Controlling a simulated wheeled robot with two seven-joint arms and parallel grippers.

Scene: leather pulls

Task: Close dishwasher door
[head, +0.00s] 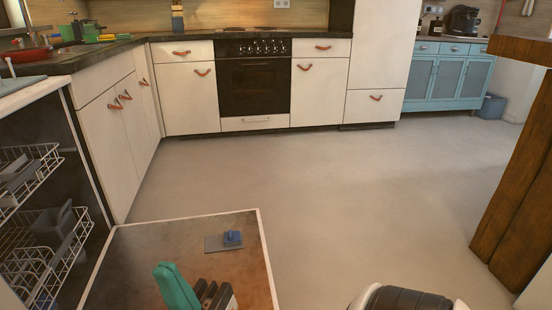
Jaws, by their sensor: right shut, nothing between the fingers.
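The dishwasher stands open at the left, its black side panel (80,130) and wire racks (38,235) in view. Its door (142,238) lies folded down and flat in front of it, inner face up, with a grey and blue detergent fitting (230,240) on it. My right gripper (205,288) shows at the bottom edge over the near part of the door, shut and empty. The hand's lower part is cut off. My left gripper is out of view.
The racks hold a few grey items. White cabinets (185,105) and a black oven (254,88) line the back. A brown wooden piece of furniture (520,170) stands at the right. The grey floor (350,190) between is clear.

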